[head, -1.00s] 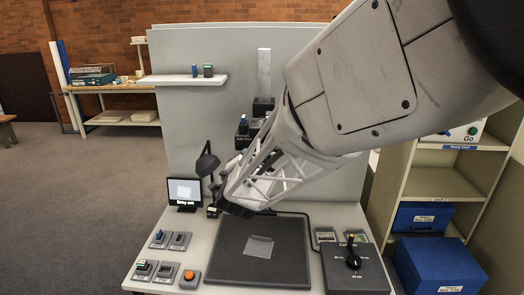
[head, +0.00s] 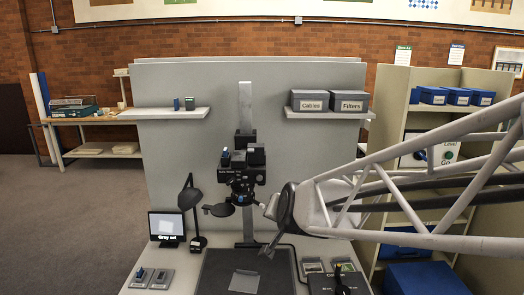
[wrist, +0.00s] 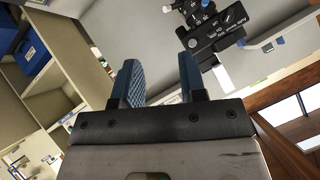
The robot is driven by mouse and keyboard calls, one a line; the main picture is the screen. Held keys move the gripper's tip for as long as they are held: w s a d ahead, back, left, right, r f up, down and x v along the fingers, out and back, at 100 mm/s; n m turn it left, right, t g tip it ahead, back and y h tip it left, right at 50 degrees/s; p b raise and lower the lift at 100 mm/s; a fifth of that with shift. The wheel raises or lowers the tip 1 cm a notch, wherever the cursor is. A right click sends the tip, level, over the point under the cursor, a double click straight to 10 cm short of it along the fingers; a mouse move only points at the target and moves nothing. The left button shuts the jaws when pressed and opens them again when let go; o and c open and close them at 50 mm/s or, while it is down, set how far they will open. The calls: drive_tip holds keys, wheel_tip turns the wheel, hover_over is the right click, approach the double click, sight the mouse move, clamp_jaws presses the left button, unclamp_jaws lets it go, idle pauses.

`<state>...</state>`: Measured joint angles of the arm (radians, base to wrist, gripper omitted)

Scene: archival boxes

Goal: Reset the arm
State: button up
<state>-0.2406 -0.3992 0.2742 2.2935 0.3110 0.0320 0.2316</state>
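My gripper (wrist: 158,82) shows in the wrist view with its two blue-padded fingers spread apart and nothing between them. The black device with knobs (wrist: 222,30) is beyond the fingertips, toward the upper right, and apart from them. In the head view my arm reaches in from the right, its lattice link crossing in front of the shelving. Its rounded joint is just right of the same device (head: 242,165), which is mounted on an upright column (head: 245,105). I cannot make out my fingers clearly in the head view.
Below lies a dark mat (head: 215,272) with a pale sheet (head: 244,281) on it. A small screen (head: 167,226) and a desk lamp (head: 190,200) stand at left. Grey boxes labelled Cables (head: 310,101) and Filters (head: 349,102) sit on the right shelf. Open shelving (head: 395,120) stands at right.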

drive_tip(key=s+d+f+n+g+h, duration=0.1)
drive_tip(key=s+d+g, duration=0.3)
drive_tip(key=s+d, duration=0.3)
drive_tip(key=s+d+f+n+g+h, duration=0.1)
drive_tip(key=s+d, duration=0.6)
drive_tip(key=s, duration=1.1)
drive_tip(key=n+g, duration=0.1)
drive_tip(key=g, duration=0.1)
drive_tip(key=shift+f+g+h, duration=0.15)
drive_tip(key=shift+g+h, duration=0.25)
